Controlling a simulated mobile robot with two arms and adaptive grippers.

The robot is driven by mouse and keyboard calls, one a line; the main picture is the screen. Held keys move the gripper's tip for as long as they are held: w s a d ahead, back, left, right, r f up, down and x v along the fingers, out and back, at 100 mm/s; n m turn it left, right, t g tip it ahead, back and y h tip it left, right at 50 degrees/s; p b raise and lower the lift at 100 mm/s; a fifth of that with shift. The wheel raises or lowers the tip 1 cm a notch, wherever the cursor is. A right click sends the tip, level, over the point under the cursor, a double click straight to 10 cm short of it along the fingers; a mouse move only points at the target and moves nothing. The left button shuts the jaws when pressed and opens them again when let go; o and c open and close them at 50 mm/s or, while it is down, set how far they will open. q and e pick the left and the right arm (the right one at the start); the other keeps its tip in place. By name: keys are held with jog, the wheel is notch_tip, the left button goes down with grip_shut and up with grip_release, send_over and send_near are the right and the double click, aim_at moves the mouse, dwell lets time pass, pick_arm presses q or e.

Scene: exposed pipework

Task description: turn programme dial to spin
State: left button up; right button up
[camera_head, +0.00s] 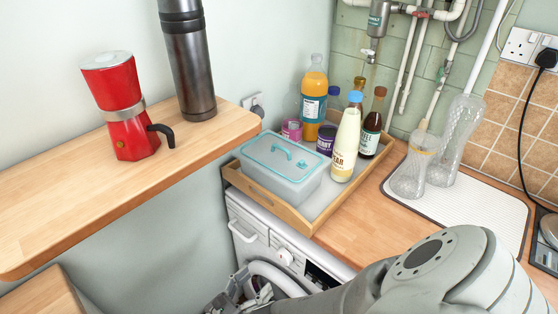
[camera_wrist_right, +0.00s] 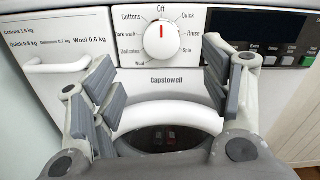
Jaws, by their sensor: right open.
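The programme dial (camera_wrist_right: 166,41) is a round white knob on the washing machine's front panel (camera_wrist_right: 100,30). Its red mark points straight up at Off. The Spin label (camera_wrist_right: 187,51) is at the dial's lower right. In the head view the dial (camera_head: 285,256) shows small, to the right of the drawer handle. My right gripper (camera_wrist_right: 160,62) is open and empty, its fingers apart below and either side of the dial, not gripping it. In the head view the right gripper (camera_head: 243,292) is low in front of the machine, partly cut by the frame edge. My left gripper is not in view.
A white drawer handle (camera_wrist_right: 58,65) sticks out left of the dial; a dark display (camera_wrist_right: 235,25) is at its right. The round door (camera_wrist_right: 168,138) is below. Above, a wooden tray (camera_head: 300,226) holds a lidded box and several bottles. A wooden shelf (camera_head: 60,215) juts out at left.

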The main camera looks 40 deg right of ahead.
aim_at(281, 259)
jog(key=d, duration=0.3)
jog(key=d+p, duration=0.1)
jog(key=d, duration=0.5)
jog(key=shift+w, duration=0.3)
jog(key=shift+w+d+f, duration=0.1)
jog(key=shift+d, duration=0.55)
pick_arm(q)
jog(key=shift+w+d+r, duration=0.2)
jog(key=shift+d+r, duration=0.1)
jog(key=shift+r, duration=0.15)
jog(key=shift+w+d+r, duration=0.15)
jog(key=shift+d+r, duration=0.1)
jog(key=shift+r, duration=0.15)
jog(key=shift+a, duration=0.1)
pick_arm(e)
jog(key=shift+c, duration=0.5)
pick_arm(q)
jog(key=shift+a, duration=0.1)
pick_arm(e)
jog(key=c, duration=0.9)
